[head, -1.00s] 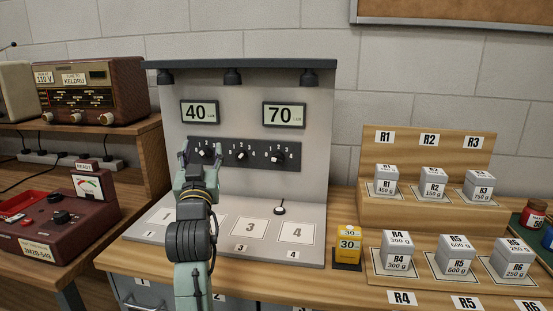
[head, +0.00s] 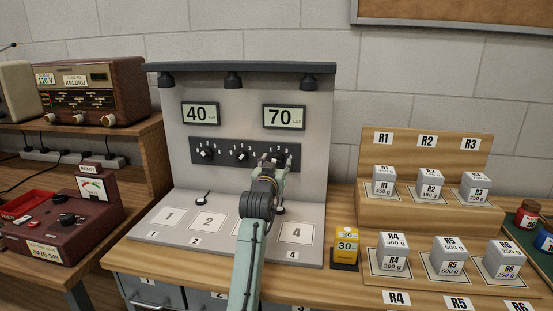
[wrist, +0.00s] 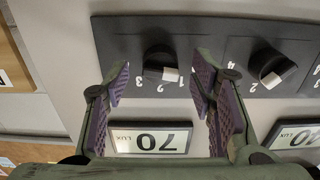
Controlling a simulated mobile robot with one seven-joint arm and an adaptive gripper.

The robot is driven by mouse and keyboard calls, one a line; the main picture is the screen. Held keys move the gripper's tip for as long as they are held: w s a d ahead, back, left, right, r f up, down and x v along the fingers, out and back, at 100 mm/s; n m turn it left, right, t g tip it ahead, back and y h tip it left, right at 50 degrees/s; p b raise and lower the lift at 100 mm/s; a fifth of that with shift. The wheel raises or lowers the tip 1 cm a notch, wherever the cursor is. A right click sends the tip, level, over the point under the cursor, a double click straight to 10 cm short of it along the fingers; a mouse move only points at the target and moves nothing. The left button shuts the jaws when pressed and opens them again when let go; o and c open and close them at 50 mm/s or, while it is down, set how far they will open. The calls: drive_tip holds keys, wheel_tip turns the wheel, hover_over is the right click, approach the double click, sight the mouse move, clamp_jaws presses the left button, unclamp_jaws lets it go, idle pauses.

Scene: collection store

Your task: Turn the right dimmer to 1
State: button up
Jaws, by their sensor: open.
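The right dimmer (wrist: 157,60) is a black round knob with a white mark on a dark panel (wrist: 215,50). In the upside-down wrist view its mark lies on the side of numbers 1 and 2; I cannot tell the exact setting. My gripper (wrist: 161,80) is open and empty, its fingers on either side of the knob in that picture, with no visible contact. The display above that dimmer (head: 284,117) reads 70 lux.
The middle dimmer (head: 242,154) and left dimmer (head: 206,154) share the panel. The left display (head: 201,115) reads 40. A hood with lamps (head: 240,67) overhangs the booth. A yellow block marked 30 (head: 346,243) stands right of the booth floor.

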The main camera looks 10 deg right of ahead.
drive_tip(key=shift+w+d, duration=0.15)
drive_tip(key=shift+w, duration=0.35)
drive_tip(key=c, duration=1.2)
drive_tip(key=m+b, duration=0.2)
drive_tip(key=m, duration=0.1)
drive_tip(key=shift+f+b, duration=0.1)
drive_tip(key=shift+b, duration=0.3)
drive_tip(key=shift+m+b, duration=1.05)
drive_tip(key=shift+m, duration=1.45)
